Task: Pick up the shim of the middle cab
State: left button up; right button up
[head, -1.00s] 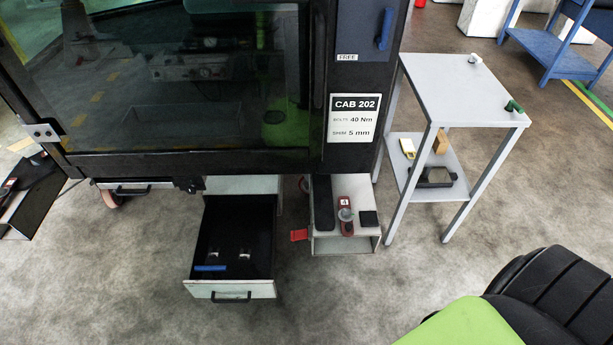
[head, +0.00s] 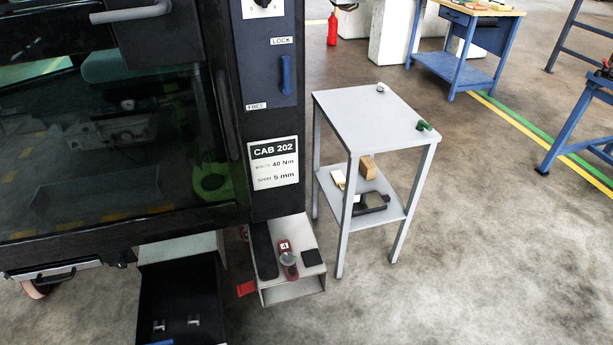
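The cab (head: 110,140) with the sign "CAB 202" (head: 273,162) stands on the left; the sign reads 40 Nm and "Shim 5 mm". Below it is an open black-lined drawer (head: 180,285), cut off by the bottom edge. Two small metallic pieces (head: 159,325) lie in the drawer, and a sliver of a blue item (head: 162,343) shows at the picture's edge. I cannot tell whether any of these is a shim. Neither of my grippers is in view.
A grey two-tier trolley (head: 375,110) stands right of the cab, with small parts on top and several items below. A low step (head: 295,292) holds a red device (head: 288,262) and a black square (head: 312,257).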

aim_at(160, 328)
jog(key=k+j+u, duration=0.1)
jog(key=j, duration=0.45)
jog(key=k+j+u, duration=0.15)
jog(key=j, duration=0.4)
jog(key=k+j+u, duration=0.1)
jog(key=j, duration=0.5)
